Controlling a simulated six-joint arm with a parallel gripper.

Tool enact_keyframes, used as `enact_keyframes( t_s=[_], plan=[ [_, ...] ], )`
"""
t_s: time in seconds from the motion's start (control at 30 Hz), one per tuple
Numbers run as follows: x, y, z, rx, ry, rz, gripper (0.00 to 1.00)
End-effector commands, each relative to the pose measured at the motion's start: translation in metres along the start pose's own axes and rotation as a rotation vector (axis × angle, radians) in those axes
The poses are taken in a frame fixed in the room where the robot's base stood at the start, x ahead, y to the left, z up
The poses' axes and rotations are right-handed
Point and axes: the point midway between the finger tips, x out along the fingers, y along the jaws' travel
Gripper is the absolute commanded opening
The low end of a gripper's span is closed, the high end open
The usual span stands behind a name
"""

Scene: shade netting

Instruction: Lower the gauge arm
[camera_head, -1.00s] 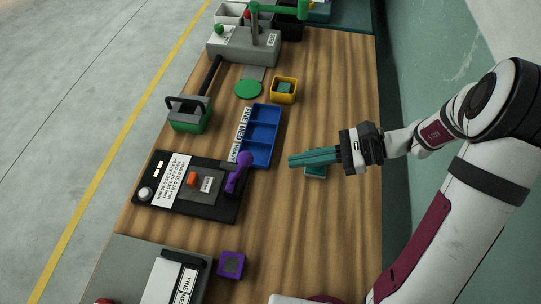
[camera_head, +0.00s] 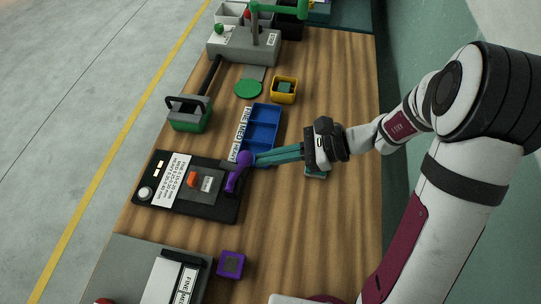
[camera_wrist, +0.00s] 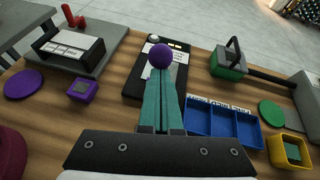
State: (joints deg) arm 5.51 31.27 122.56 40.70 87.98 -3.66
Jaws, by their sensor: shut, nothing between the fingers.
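The gauge (camera_head: 185,190) is a black box with a white printed label, an orange block and a white round button. Its purple gauge arm (camera_head: 233,182) stands raised at the box's right end, topped by a round purple knob (camera_head: 245,158). My gripper (camera_head: 258,159) has its long teal fingers shut and empty, with the tips right beside the knob. In the wrist view, the knob (camera_wrist: 160,56) shows just beyond the fingertips (camera_wrist: 161,74), which hide the rest of the arm. I cannot tell whether they touch it.
A blue compartment tray (camera_head: 262,130) lies close behind the fingers. A teal piece (camera_head: 316,172) is on the table under my gripper. A purple square holder (camera_head: 231,264) and a yellow one (camera_head: 284,90) stand apart. The table's right side is mostly clear.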

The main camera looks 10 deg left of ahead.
Motion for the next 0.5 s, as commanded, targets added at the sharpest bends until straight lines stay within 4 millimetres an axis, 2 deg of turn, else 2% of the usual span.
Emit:
enact_keyframes(
  t_s=[0.27, 0.5],
  plan=[
    [0.015, -0.005, 0.023, 0.012, 0.156, 0.024, 0.00],
    [0.040, -0.011, 0.047, 0.038, 0.373, 0.055, 0.00]
  ],
)
